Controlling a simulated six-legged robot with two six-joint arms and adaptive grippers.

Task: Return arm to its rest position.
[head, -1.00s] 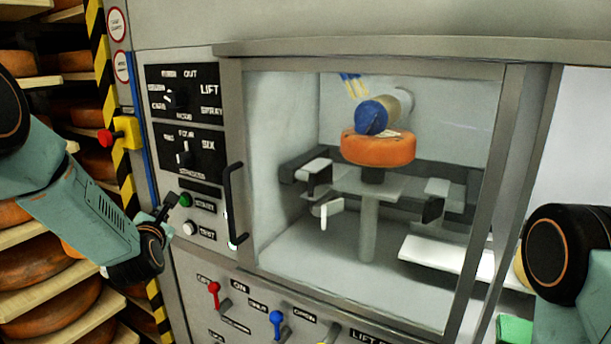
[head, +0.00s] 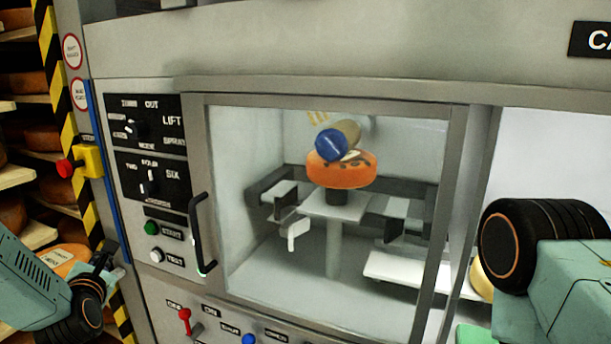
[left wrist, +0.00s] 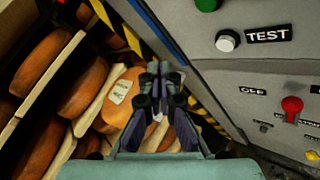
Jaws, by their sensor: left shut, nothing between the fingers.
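My left gripper (head: 112,262) is at the lower left of the head view, clear of the machine's front panel and to the left of its buttons. In the left wrist view my left gripper (left wrist: 163,72) is shut and empty, with its fingers together. Behind it are cheese wheels on shelves. My right arm (head: 545,255) shows at the right edge of the head view; its gripper is out of frame.
The machine's glass door (head: 340,215) is closed, with an orange cheese wheel (head: 340,172) on a pedestal inside. The panel carries a green START button (head: 151,228), a white TEST button (head: 156,255), a red lever (head: 185,314) and a door handle (head: 200,235). A red emergency knob (head: 64,167) sits left.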

